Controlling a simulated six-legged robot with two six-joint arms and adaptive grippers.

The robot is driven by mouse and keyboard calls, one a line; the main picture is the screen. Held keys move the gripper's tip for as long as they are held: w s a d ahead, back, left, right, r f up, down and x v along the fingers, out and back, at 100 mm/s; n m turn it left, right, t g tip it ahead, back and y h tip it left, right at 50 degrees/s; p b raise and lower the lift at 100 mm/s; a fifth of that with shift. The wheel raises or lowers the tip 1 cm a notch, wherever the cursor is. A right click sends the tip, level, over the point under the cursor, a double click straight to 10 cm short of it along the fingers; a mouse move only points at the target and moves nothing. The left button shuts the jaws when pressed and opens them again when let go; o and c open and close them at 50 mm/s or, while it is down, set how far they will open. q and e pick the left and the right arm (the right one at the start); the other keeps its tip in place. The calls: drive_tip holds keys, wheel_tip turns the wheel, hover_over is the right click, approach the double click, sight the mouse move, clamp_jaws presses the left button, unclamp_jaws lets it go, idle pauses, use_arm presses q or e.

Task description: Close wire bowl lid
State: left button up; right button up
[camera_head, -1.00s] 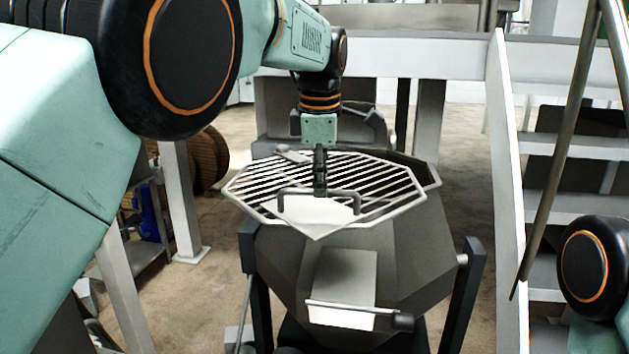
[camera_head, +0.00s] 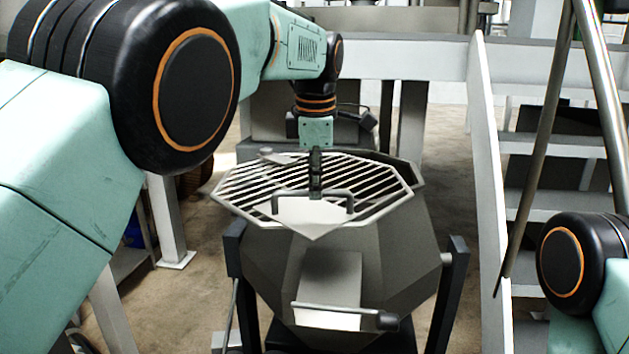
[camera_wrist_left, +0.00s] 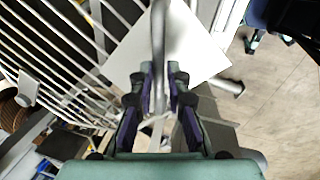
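The wire lid (camera_head: 378,203) is an eight-sided grid of bars with a pale plate and a bar handle (camera_head: 348,197) at its front. It lies over the mouth of the grey faceted bowl (camera_head: 395,250), set toward the left, and the bowl's dark rim shows behind it at the back right. My left gripper (camera_head: 316,188) points down at the handle. In the left wrist view its fingers (camera_wrist_left: 160,75) are closed in on both sides of the handle bar (camera_wrist_left: 158,30). The fingertips hide part of the bar. My right gripper is out of view.
The bowl hangs between two dark posts (camera_head: 455,285), with a front bar (camera_head: 335,309) low on it. White stairs (camera_head: 545,205) and slanting metal poles stand at the right. A white platform (camera_head: 400,58) is behind. Open floor shows at the left.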

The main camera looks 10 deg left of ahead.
use_arm(q)
drive_tip(key=o, duration=0.4)
drive_tip(key=shift+w+f, duration=0.1)
wheel_tip(320, 180, up, 8)
drive_tip(key=s, duration=0.1)
drive_tip(key=shift+s+f, duration=0.25)
drive_tip(key=shift+s, duration=0.1)
